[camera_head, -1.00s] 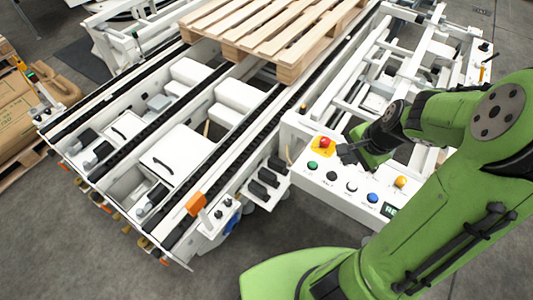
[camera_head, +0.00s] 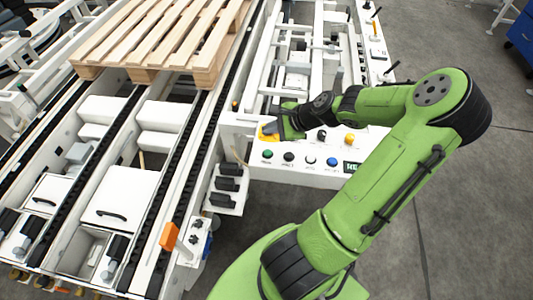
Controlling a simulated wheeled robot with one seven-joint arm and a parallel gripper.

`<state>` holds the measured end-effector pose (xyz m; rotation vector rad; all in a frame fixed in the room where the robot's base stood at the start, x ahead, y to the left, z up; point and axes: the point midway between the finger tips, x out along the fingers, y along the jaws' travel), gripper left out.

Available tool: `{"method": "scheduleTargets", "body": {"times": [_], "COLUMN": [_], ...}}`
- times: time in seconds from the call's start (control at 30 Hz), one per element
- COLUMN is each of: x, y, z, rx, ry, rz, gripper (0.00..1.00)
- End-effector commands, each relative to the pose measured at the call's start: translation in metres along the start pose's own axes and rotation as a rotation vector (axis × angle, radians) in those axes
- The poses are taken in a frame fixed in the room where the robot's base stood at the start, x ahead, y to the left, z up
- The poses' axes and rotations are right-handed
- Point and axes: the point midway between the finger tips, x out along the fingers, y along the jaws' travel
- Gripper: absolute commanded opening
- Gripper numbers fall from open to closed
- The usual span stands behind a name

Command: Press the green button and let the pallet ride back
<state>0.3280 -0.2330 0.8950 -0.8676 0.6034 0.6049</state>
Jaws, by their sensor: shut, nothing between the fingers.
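The green button (camera_head: 267,154) is at the left end of the white control panel (camera_head: 300,177). Black (camera_head: 289,156), white (camera_head: 311,159) and blue (camera_head: 332,161) buttons follow to its right. My gripper (camera_head: 278,122) is shut and empty. It is over the yellow plate (camera_head: 268,132) just behind the green button and hides the red knob there. It appears apart from the green button; its height above the panel is hard to tell. The wooden pallet (camera_head: 165,40) lies on the conveyor's black chain tracks (camera_head: 193,141) at the upper left.
A small display (camera_head: 352,167) and an orange-yellow knob (camera_head: 349,138) are at the panel's right. A white frame (camera_head: 300,60) stands behind the panel. An orange sensor block (camera_head: 169,236) sits on the conveyor's front end.

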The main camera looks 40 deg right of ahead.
Motion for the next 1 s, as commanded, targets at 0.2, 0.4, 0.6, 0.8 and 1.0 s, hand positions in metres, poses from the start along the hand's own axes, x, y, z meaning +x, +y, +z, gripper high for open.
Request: {"method": "scheduleTargets", "body": {"times": [0.2, 0.4, 0.6, 0.8, 1.0], "x": [0.025, 0.044, 0.055, 0.055, 0.054], "y": [0.019, 0.032, 0.040, 0.040, 0.040], "z": [-0.018, -0.032, -0.040, -0.039, -0.039], "rx": [0.000, 0.001, -0.001, -0.001, -0.001], "ry": [0.000, 0.000, -0.002, -0.001, -0.001], "rz": [0.000, 0.002, 0.001, 0.001, 0.001], "gripper": [0.00, 0.00, 0.00, 0.00, 0.00]}}
